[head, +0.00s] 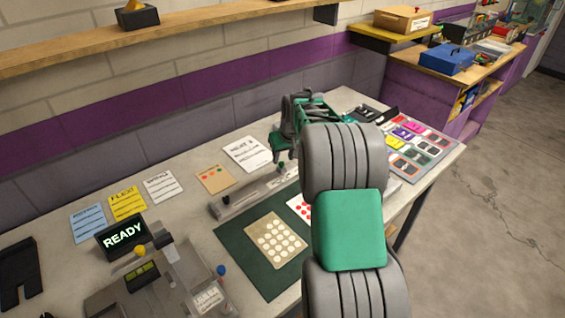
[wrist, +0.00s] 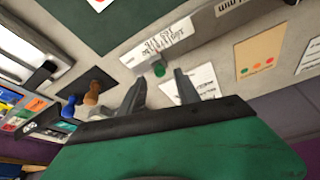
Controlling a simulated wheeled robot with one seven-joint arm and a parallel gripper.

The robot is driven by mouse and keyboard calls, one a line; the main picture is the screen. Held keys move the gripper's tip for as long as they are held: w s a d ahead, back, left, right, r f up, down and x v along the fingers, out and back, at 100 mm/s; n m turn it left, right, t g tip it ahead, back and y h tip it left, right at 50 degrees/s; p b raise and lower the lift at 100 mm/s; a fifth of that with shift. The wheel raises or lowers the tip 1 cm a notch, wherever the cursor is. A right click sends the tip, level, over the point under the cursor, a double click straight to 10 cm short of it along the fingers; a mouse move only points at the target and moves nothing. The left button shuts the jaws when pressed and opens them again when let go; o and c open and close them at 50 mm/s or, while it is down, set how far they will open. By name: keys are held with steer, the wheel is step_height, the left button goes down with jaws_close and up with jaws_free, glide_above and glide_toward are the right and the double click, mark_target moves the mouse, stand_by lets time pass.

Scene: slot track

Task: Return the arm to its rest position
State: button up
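My arm (head: 347,230), grey with green panels, reaches from the lower right over the workbench (head: 192,190) in the head view. Its far end folds down over the back part of the bench. My gripper (wrist: 160,82) shows in the wrist view with its two dark fingers spread apart and nothing between them. A green knob on a long grey slotted device (head: 238,202) lies just past the fingertips in the wrist view, apart from them. The arm hides part of the bench and of this device in the head view.
A green mat (head: 232,243) with a dotted card lies in front of the device. A READY display (head: 123,235) and a grey machine stand at left. A board of coloured tiles (head: 412,150) lies right of the arm. A wooden shelf (head: 180,32) runs along the wall above.

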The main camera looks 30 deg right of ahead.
steer(key=v, duration=0.4)
steer(key=s+a+r+n, duration=0.1)
steer(key=s+a+r, duration=0.1)
steer(key=s+a, duration=0.45)
steer(key=s+a+r, duration=0.3)
steer(key=s+a, duration=0.3)
steer(key=a, duration=0.2)
steer(key=s+a+f, duration=0.2)
steer(key=s+a, duration=0.1)
steer(key=s, duration=0.4)
steer(key=s+a+f+g, duration=0.1)
steer(key=s+a+f, duration=0.1)
steer(key=s+a, duration=0.2)
steer(key=s, duration=0.3)
steer(key=shift+n+y, duration=0.3)
stand_by(1.7)
